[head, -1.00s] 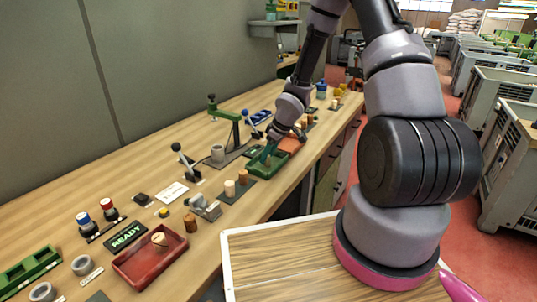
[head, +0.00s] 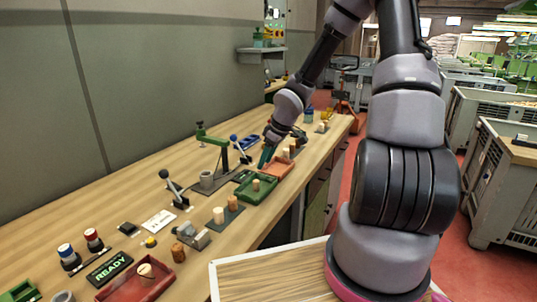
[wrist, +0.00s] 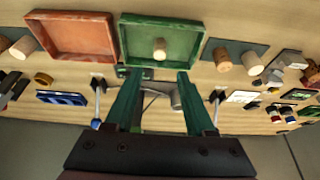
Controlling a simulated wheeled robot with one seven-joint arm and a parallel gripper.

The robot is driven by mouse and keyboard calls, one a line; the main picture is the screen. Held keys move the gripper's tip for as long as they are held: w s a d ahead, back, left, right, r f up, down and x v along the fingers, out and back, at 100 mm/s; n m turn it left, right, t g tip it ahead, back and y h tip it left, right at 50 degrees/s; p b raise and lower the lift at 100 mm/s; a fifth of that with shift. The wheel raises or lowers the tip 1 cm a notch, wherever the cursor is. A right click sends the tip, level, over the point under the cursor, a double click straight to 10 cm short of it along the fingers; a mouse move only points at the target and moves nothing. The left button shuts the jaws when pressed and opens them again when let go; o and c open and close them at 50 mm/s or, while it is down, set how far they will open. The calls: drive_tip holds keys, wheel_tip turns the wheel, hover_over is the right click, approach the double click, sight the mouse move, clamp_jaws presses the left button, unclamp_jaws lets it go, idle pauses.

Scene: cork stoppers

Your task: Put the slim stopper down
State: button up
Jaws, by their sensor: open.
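A slim cork stopper (head: 256,185) stands in the green tray (head: 262,197) on the bench. The wrist view shows the stopper (wrist: 160,48) near the middle of the tray floor, with the green tray (wrist: 187,28) around it. My gripper (head: 266,157) is just beyond the tray in the head view, clear of the stopper. In the wrist view my gripper (wrist: 157,75) has its green fingers wide apart with nothing between them, and the stopper lies beyond the fingertips.
An orange tray (wrist: 75,38) sits beside the green one. A pale stopper (head: 219,215) and a browner stopper (head: 232,203) stand on a dark board nearby. A green-armed press (head: 222,143) and a blue-knobbed lever (head: 234,138) rise close to my gripper. A red tray (head: 137,285) is nearer.

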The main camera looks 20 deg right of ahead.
drive_tip(key=s+d+r+m+t+h, duration=0.1)
drive_tip(key=s+d+r+m+h, duration=0.2)
drive_tip(key=r, duration=0.6)
drive_tip(key=s+d+r+m+h, duration=0.25)
drive_tip(key=s+d+r, duration=0.2)
drive_tip(key=r, duration=0.45)
drive_tip(key=s+a+r+m+t+y, duration=0.1)
drive_tip(key=s+a+r+m+y, duration=0.1)
drive_tip(key=s+r+m, duration=0.2)
drive_tip(key=s+a+r+m+t+y, duration=0.1)
drive_tip(key=s+a+r+m+y, duration=0.1)
drive_tip(key=s+r, duration=0.8)
drive_tip(key=shift+s+m+t, duration=0.4)
drive_tip(key=shift+s+m, duration=0.3)
drive_tip(key=shift+m, duration=0.15)
drive_tip(key=shift+a, duration=0.1)
